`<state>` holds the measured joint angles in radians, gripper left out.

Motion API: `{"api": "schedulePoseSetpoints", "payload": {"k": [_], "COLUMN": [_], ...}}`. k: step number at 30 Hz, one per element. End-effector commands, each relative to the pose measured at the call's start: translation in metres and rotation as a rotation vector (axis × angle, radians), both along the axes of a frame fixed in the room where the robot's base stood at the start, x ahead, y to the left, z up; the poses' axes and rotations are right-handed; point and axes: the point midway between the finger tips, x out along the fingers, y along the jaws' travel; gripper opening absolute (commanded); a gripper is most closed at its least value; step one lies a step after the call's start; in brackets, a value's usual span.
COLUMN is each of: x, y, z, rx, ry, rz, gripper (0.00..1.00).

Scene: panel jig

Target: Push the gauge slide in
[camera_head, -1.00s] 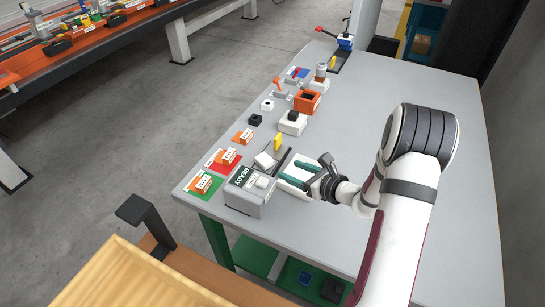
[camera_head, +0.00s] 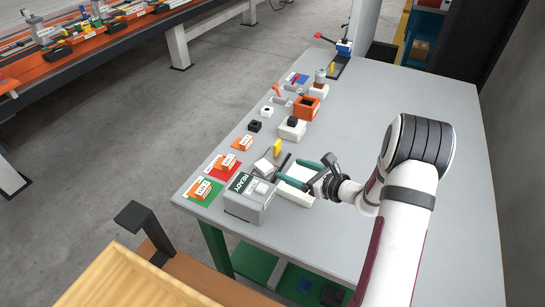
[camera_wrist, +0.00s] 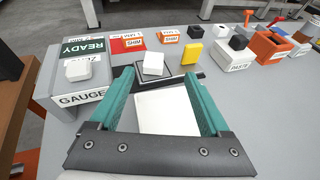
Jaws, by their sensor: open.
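The gauge is a grey box (camera_head: 249,201) with a green READY face and a white button on top; in the wrist view its GAUGE label (camera_wrist: 84,98) shows at left. Beside it a white block (camera_wrist: 153,63) sits by a dark flat rail (camera_wrist: 178,83). A larger white flat piece (camera_wrist: 166,113) lies between and below my fingers. I cannot tell for certain which white piece is the gauge slide. My gripper (camera_head: 289,169) is open with green fingers, to the right of the gauge, its tips toward the rail. No contact is clear.
A yellow block (camera_wrist: 193,52) stands just past the rail. Orange blocks on red (camera_head: 227,168) and green (camera_head: 203,191) mats lie near the table's left edge. White and orange fixtures (camera_head: 307,108) stand farther back. The table's right side is clear.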

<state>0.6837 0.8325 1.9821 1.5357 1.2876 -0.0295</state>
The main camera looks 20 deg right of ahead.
Motion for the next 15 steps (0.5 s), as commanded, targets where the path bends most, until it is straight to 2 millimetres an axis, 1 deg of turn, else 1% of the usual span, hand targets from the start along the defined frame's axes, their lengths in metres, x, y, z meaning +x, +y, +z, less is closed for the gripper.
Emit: {"api": "schedulePoseSetpoints", "payload": {"k": [1, 3, 5, 6, 9, 10, 13, 15], "x": [0.016, 0.039, 0.05, 0.053, 0.054, 0.054, 0.052, 0.054], "y": [-0.014, -0.037, -0.055, -0.067, -0.09, -0.096, -0.106, -0.105], "z": [0.007, 0.018, 0.023, 0.025, 0.025, 0.024, 0.023, 0.021], "rx": [0.006, 0.022, 0.027, 0.022, 0.003, -0.001, -0.017, -0.021], "ry": [-0.038, -0.083, -0.088, -0.078, -0.026, -0.01, 0.028, 0.037], "rz": [0.034, 0.124, 0.199, 0.243, 0.317, 0.33, 0.353, 0.358], "gripper": [0.8, 0.8, 0.8, 0.8, 0.8, 0.8, 0.8, 0.8]}}
